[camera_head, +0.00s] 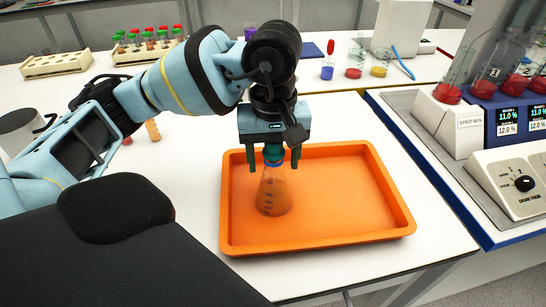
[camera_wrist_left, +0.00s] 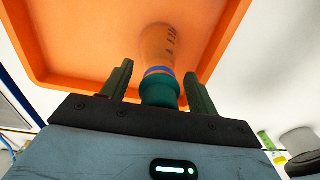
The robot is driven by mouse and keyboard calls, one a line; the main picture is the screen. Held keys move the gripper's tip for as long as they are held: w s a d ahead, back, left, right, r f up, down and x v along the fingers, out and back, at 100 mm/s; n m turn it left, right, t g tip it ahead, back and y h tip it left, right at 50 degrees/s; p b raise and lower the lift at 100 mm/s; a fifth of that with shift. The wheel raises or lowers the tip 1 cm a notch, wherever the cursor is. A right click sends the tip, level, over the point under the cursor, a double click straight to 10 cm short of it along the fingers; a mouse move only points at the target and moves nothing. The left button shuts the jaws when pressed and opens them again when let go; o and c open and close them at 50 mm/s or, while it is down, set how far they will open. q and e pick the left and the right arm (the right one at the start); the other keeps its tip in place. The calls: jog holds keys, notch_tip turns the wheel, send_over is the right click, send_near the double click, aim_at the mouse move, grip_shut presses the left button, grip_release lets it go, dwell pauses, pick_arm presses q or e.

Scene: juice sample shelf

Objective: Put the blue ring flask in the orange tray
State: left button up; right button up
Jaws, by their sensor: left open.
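The blue ring flask (camera_head: 273,192) is a clear conical flask with dark marks, a blue ring at the neck and a teal top. It stands upright in the left part of the orange tray (camera_head: 350,227). My left gripper (camera_head: 274,165) is above it, fingers pointing down, one on each side of the neck. The fingers are open, with gaps beside the neck. In the left wrist view the flask (camera_wrist_left: 158,48) shows its blue ring and teal top between the open fingers (camera_wrist_left: 160,85), with the tray (camera_wrist_left: 75,45) behind. My right gripper is not in view.
A rack of capped tubes (camera_head: 148,48) and a block with tubes (camera_head: 55,65) stand at the back left. Small beakers with blue (camera_head: 327,68), red (camera_head: 354,68) and yellow (camera_head: 380,66) contents stand behind the tray. A syrup station (camera_head: 460,122) is at the right. The tray's right half is clear.

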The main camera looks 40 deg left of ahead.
pick_arm(q)
notch_tip(320, 180, up, 11)
jog(key=shift+r+p, duration=0.15)
jog(key=shift+p, duration=0.8)
jog(key=shift+r, duration=0.2)
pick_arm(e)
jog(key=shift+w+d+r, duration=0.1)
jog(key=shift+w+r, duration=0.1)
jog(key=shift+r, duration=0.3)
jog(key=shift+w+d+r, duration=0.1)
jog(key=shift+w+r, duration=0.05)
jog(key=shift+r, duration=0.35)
pick_arm(q)
jog(key=shift+s+d+f, duration=0.1)
jog(key=shift+f, duration=0.05)
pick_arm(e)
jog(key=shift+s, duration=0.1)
